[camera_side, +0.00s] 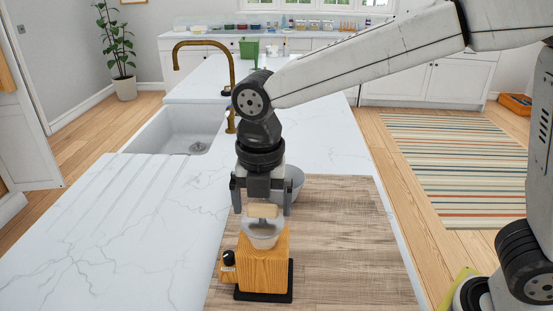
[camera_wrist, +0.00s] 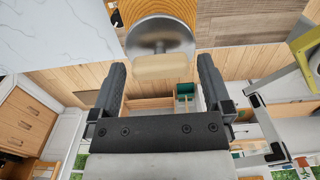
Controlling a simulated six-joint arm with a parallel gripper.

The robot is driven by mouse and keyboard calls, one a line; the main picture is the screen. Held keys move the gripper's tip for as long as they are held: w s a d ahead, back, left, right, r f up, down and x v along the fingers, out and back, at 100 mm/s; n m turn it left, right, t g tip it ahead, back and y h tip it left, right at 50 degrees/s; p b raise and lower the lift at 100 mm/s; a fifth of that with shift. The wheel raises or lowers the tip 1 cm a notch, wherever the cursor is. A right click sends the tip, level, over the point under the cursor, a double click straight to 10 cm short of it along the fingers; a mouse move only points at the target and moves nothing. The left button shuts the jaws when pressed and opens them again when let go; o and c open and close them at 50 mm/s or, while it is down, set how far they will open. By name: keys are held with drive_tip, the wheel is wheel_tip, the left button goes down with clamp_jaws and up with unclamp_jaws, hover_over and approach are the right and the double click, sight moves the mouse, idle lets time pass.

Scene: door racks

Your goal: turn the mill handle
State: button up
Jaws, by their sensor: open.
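The mill (camera_side: 265,262) is a wooden box on a black base, with a grey metal bowl-shaped top (camera_side: 263,236) and a dark knob on its left side. Its pale handle knob (camera_side: 262,210) stands above the bowl. My gripper (camera_side: 263,208) points straight down over the mill, open, with one finger on each side of the knob. In the wrist view the knob (camera_wrist: 160,67) lies between the fingertips of my gripper (camera_wrist: 161,62), with a gap on both sides. The crank arm under the knob is hidden or too small to make out.
The mill stands on a wooden board (camera_side: 345,250) on a white marble counter (camera_side: 130,230). A grey bowl (camera_side: 295,180) sits just behind my gripper. A sink (camera_side: 180,130) and brass faucet (camera_side: 232,85) are farther back. The board right of the mill is clear.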

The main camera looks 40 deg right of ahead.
drive_tip(key=c, duration=1.1)
drive_tip(key=shift+m, duration=0.5)
